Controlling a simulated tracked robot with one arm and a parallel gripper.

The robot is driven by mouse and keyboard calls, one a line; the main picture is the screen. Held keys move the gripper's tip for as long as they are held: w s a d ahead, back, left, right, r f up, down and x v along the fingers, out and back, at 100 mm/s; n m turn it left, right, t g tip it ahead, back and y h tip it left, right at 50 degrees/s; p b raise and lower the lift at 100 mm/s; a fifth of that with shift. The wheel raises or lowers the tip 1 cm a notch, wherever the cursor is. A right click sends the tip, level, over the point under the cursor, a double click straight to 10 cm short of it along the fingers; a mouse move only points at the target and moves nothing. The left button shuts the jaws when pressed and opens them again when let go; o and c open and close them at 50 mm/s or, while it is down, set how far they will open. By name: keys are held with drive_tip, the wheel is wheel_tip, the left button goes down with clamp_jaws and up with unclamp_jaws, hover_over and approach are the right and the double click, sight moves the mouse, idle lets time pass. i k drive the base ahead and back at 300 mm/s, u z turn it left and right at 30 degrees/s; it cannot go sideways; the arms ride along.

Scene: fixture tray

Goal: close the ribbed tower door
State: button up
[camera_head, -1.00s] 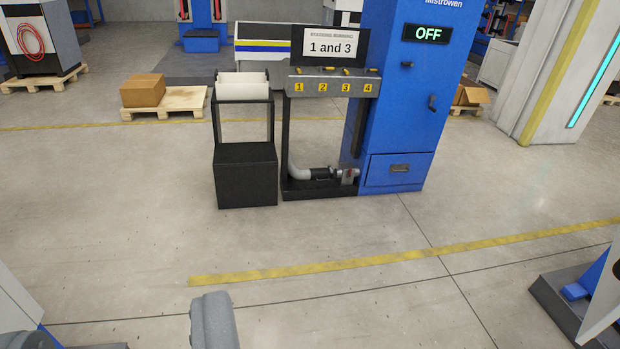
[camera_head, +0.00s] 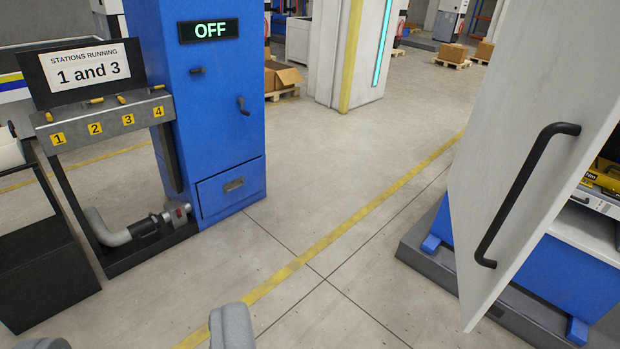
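A pale, flat door (camera_head: 525,130) with a long black bar handle (camera_head: 525,195) fills the right of the view. It stands open on a blue-based machine (camera_head: 575,275), with part of the inside showing beyond its right edge. I see no clear ribs on it, so I cannot tell if it is the ribbed tower door. A tall blue cabinet (camera_head: 220,145) with an OFF display stands left of centre, its front looking closed. My gripper (camera_head: 137,335) shows only as two grey fingertips at the bottom left, wide apart, with nothing between them and touching neither.
A grey station frame (camera_head: 110,125) with numbered yellow labels and a black box-like stand (camera_head: 45,270) are at the left. A pale pillar (camera_head: 350,55) and boxes on pallets stand behind. The floor (camera_head: 330,240) in the middle is clear, crossed by a yellow line.

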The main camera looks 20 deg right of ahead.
sight(548, 103)
drive_tip(key=z, duration=0.7)
drive_tip(key=i, duration=1.05)
drive_tip(key=z, duration=0.7)
drive_tip(key=i, duration=0.35)
drive_tip(key=z, duration=0.15)
